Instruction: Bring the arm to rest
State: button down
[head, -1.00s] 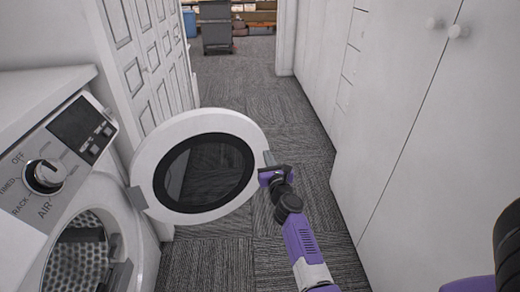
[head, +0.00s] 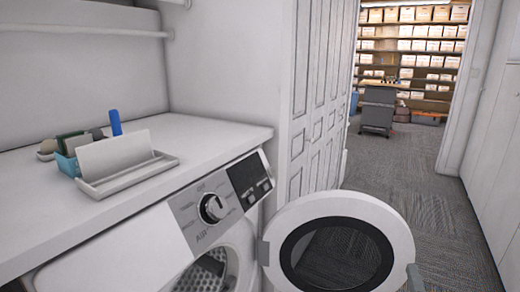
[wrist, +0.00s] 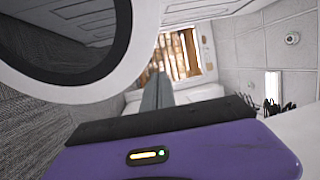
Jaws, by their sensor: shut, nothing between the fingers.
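My gripper (wrist: 158,95) shows in the wrist view as grey fingers close together beyond a dark bar and my purple wrist. It is shut and empty. In the wrist view, the round white door (wrist: 120,75) with its dark ring is at the upper left, beside the fingers; the exact gap is unclear. In the head view the same door (head: 388,214) hangs open at the front of the white dryer (head: 110,250).
A panelled door (head: 318,110) stands behind.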

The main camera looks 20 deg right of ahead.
jog(key=s+a+n+y, duration=0.6)
jog(key=s+a+n, duration=0.75)
jog(key=a, duration=0.45)
jog(key=s+a+n+y, duration=0.6)
jog(key=s+a+n, duration=0.7)
jog(key=a, duration=0.5)
notch_tip(320, 180, up, 14)
jog(key=s+m+g+p, duration=0.1)
jog(key=p, duration=1.2)
jog(key=shift+s+r+p, duration=0.15)
jog(key=shift+s+p, duration=0.05)
jog(key=shift+p, duration=0.2)
jog(key=shift+m, duration=0.25)
